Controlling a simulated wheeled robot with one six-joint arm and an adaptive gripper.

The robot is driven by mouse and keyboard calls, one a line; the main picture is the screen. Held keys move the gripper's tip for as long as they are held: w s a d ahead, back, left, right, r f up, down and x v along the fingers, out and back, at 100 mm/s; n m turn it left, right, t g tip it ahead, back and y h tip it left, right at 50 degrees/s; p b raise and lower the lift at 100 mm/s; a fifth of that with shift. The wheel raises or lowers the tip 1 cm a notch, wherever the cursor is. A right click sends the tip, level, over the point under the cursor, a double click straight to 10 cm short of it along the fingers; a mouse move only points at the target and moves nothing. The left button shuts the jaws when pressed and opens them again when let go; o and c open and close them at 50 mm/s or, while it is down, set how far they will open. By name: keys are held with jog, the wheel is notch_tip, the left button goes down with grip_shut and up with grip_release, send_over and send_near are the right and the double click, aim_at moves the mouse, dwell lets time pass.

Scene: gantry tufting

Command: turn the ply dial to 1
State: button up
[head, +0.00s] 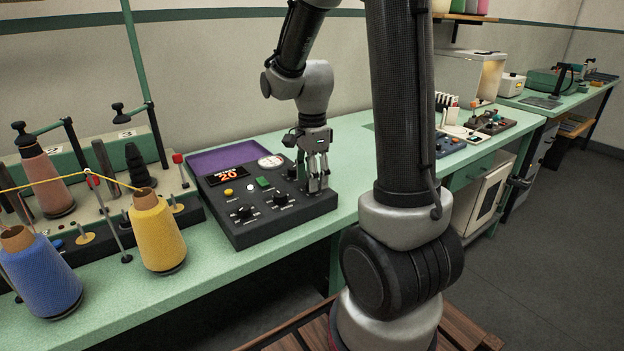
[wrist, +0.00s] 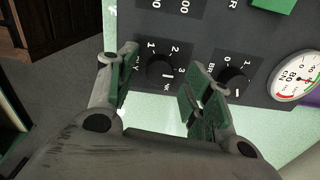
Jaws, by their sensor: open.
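A black dial marked 1, 2 and 3 (wrist: 160,69) shows in the wrist view on the dark control panel (head: 238,228). Its name label is partly hidden by a finger, so I cannot read it fully; it appears to be the ply dial. A small light mark shows on the knob, but I cannot tell for sure which number it points to. My gripper (head: 318,187) is open above the right end of the panel, pointing down. In the wrist view its fingertips (wrist: 163,64) stand either side of the dial, apart from each other. In the head view the gripper hides this dial.
A second black dial (wrist: 232,80) is close beside the right finger. A round gauge (head: 271,161), a green button (head: 264,182) and an orange display reading 20 (head: 228,177) are on the panel. Yellow (head: 157,235) and blue (head: 43,277) yarn cones stand to the left.

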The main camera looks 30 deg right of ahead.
jog(key=shift+f, duration=0.55)
jog(key=c, duration=1.1)
jog(key=shift+o, duration=0.2)
